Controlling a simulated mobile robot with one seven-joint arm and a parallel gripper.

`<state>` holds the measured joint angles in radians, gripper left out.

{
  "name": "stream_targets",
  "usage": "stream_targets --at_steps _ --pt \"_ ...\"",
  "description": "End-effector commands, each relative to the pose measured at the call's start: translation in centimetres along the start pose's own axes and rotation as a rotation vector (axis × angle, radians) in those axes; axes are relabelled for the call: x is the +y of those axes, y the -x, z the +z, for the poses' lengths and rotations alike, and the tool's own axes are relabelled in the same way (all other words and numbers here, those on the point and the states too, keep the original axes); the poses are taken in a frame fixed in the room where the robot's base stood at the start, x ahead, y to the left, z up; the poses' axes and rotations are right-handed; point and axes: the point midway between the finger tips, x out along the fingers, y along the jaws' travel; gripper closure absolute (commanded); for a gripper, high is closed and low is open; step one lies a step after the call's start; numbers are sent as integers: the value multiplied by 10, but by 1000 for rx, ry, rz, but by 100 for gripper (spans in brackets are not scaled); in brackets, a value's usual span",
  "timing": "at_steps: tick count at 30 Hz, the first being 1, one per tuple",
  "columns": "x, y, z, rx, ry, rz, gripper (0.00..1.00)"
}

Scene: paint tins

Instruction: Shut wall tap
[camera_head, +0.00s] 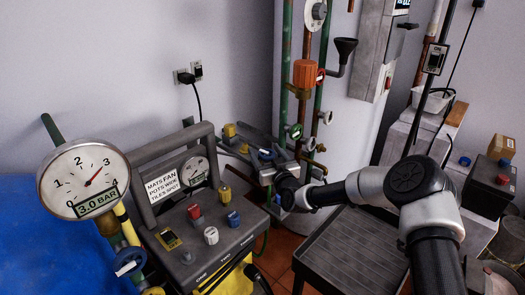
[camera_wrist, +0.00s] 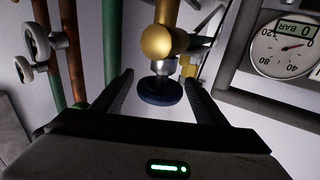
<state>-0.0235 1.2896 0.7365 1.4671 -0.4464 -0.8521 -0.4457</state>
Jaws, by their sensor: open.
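A dark blue round tap knob (camera_wrist: 160,92) sits on a brass and silver fitting (camera_wrist: 165,42) in the wrist view. My gripper (camera_wrist: 159,80) is open, with one dark finger on each side of the knob. I cannot tell whether either finger touches it. In the head view my gripper (camera_head: 262,163) is by the wall pipes, right of the pump panel, and a bit of blue (camera_head: 266,154) shows at it. A brass tap (camera_head: 313,167) is on the pipes just right of it. Which tap the task means is not marked.
Green and copper wall pipes (camera_head: 286,55) carry several handwheels, including a green-rimmed one (camera_head: 295,131) and a white one (camera_head: 326,117). A panel (camera_head: 225,240) with knobs stands left, beside a gauge (camera_head: 85,180) reading 3.0 bar. A dark ribbed tray (camera_head: 350,250) is below my arm.

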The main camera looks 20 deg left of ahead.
Motion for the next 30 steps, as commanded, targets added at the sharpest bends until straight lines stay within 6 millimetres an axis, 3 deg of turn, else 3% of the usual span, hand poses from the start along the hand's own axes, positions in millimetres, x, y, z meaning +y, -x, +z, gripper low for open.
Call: stream_targets --at_steps 6,17,20,25,30 --pt "0 -27 1 1 -1 1 34" --pt "0 -33 0 0 0 0 34" --pt "0 -32 0 0 0 0 46" --pt "0 -32 0 0 0 0 74" --pt "-2 -33 -2 1 -2 23 75"
